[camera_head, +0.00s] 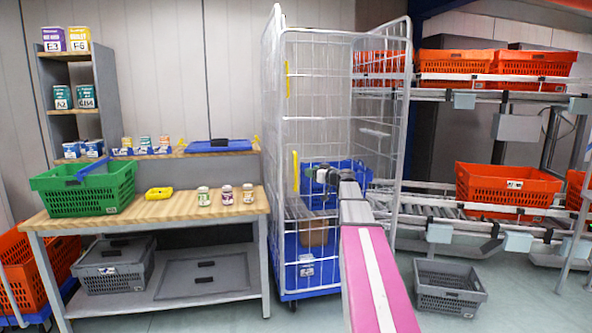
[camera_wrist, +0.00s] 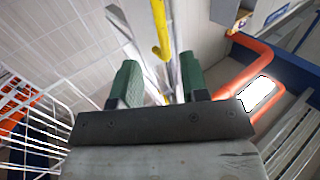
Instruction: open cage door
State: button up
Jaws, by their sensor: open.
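The wire roll cage (camera_head: 320,110) stands in the middle of the head view with a blue base. Its left side frame carries an upper yellow handle (camera_head: 287,80) and a lower yellow handle (camera_head: 295,171). My gripper (camera_head: 318,176) is in front of the cage, just right of the lower handle. In the wrist view my gripper (camera_wrist: 158,64) has its two green fingers apart and empty. A yellow handle (camera_wrist: 161,30) on a metal bar lies ahead, lined up with the gap between the fingertips. I cannot tell whether its end is between them.
Blue totes (camera_head: 318,262) and a brown item (camera_head: 314,230) are in the cage. A wooden workbench (camera_head: 165,208) with a green crate (camera_head: 85,188) stands left. A rack with orange totes (camera_head: 507,184) stands right. A grey crate (camera_head: 449,288) sits on the floor right of my arm.

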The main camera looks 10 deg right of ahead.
jog(key=x, duration=1)
